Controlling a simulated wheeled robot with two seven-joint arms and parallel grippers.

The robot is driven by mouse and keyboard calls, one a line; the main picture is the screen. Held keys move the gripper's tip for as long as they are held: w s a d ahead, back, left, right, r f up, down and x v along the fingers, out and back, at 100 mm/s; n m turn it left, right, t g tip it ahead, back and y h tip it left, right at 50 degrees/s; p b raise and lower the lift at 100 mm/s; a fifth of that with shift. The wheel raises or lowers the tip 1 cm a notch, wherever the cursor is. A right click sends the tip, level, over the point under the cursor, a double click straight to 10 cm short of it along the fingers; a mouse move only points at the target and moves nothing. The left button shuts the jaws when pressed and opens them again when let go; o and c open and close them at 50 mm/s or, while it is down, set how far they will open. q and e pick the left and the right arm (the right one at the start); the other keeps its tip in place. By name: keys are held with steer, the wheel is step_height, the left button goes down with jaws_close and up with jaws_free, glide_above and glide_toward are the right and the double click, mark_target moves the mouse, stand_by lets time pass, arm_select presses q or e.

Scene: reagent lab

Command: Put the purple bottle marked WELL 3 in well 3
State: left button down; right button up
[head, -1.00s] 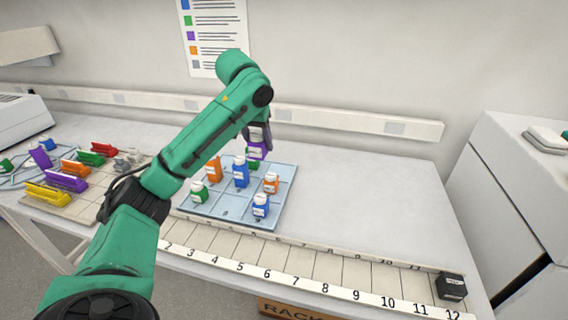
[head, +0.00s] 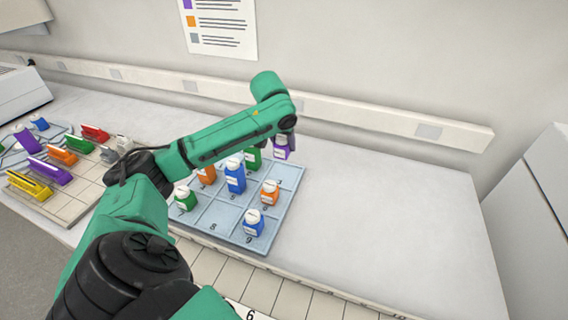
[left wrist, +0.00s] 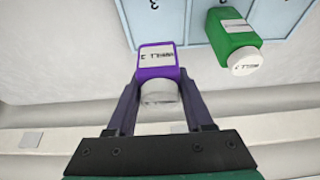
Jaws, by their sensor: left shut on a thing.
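My left gripper (head: 287,138) is shut on the purple bottle (head: 281,152), at the back right corner of the blue well tray (head: 213,213). In the left wrist view, the purple bottle (left wrist: 157,60) has a white cap and a label that reads upside down, and the gripper fingers (left wrist: 158,88) hold it from both sides. Well 3 (left wrist: 165,22), marked with a 3, is an empty compartment just past the bottle's base. The bottle appears outside the tray's back edge; its height is unclear. My right gripper is not in view.
A green bottle (left wrist: 233,38) stands in the neighbouring well. Blue (head: 235,180), orange (head: 270,193) and other bottles stand in the tray. A rack of coloured items (head: 62,157) lies left. The bench right of the tray is clear; the wall is behind.

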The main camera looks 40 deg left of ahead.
mark_target(280, 148)
arm_select(q)
steer(key=x, duration=0.4)
steer(key=s+x, duration=0.1)
steer(key=x, duration=0.1)
steer(key=shift+s+d+f, duration=0.1)
steer(key=shift+d+f, duration=0.1)
steer(key=shift+f, duration=0.05)
steer(key=shift+s+d+f+p, duration=0.1)
steer(key=shift+f+p, duration=0.1)
steer(key=shift+f, duration=0.35)
steer(key=shift+s+d+f+p, duration=0.1)
steer(key=shift+f+p, duration=0.1)
steer(key=shift+f, duration=0.4)
steer(key=shift+w+a+f, duration=0.1)
steer(key=shift+a+f, duration=0.05)
steer(key=shift+f, duration=0.05)
steer(key=shift+c, duration=1.4)
jaws_free()
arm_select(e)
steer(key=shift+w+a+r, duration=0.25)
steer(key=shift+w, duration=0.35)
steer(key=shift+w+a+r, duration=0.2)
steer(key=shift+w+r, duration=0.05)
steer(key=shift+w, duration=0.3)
